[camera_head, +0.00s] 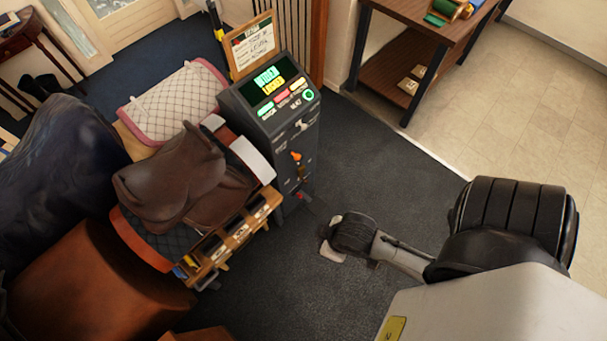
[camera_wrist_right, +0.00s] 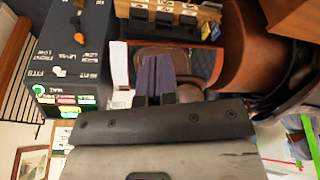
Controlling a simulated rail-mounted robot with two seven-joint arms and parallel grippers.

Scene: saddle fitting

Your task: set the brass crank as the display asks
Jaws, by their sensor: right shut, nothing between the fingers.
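A dark console (camera_head: 283,118) stands at the middle, its lit display (camera_head: 272,82) showing a green line over a yellow line, too small to read surely. Its front carries a pale lever (camera_head: 302,124) and an orange-tipped lever (camera_head: 296,157). I cannot pick out a brass crank for certain. A brown saddle (camera_head: 175,175) sits on the stand left of the console. My right gripper (camera_head: 327,240) is low over the floor, right of the console and apart from it. In the right wrist view, its fingers (camera_wrist_right: 156,76) are shut and empty. My left gripper is not in view.
A clipboard notice (camera_head: 253,45) stands behind the console. A wooden rack with small bins (camera_head: 237,232) juts out below the saddle. A brown shelf table (camera_head: 412,50) stands at the back right. The dark carpet (camera_head: 375,165) right of the console is clear.

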